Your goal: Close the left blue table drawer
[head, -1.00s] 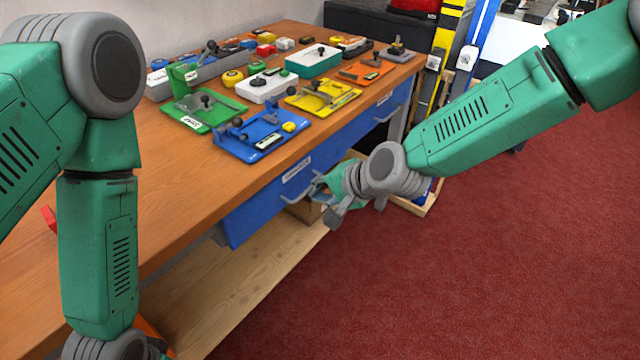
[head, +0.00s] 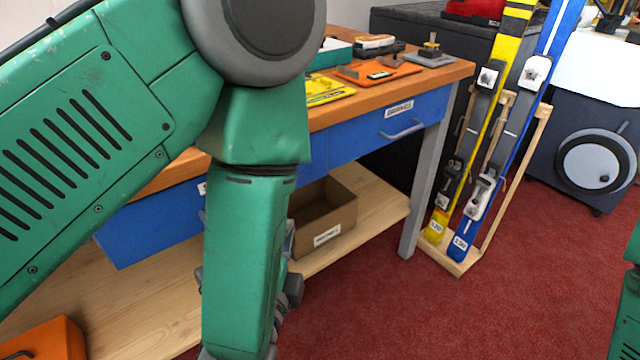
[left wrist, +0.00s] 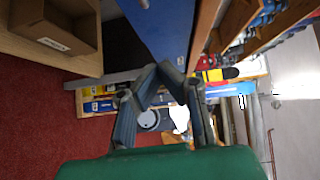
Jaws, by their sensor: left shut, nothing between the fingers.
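The left blue drawer (head: 150,228) is under the tabletop in the head view, largely covered by my left arm. Its left end shows; its handle is hidden, and I cannot tell how far it stands out. My left gripper (head: 291,242) is mostly hidden behind my forearm, near the front of the bench. In the left wrist view my left gripper (left wrist: 160,70) is shut and empty, its fingers converging. A blue panel (left wrist: 160,30) lies just beyond the fingertips; I cannot tell which drawer it is. My right gripper is out of view.
The right blue drawer (head: 390,128) looks flush under the tabletop (head: 440,74). A cardboard box (head: 325,215) sits on the lower shelf (head: 375,218). Skis in a wooden rack (head: 500,210) stand right of the bench leg. Red floor (head: 480,310) is clear in front.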

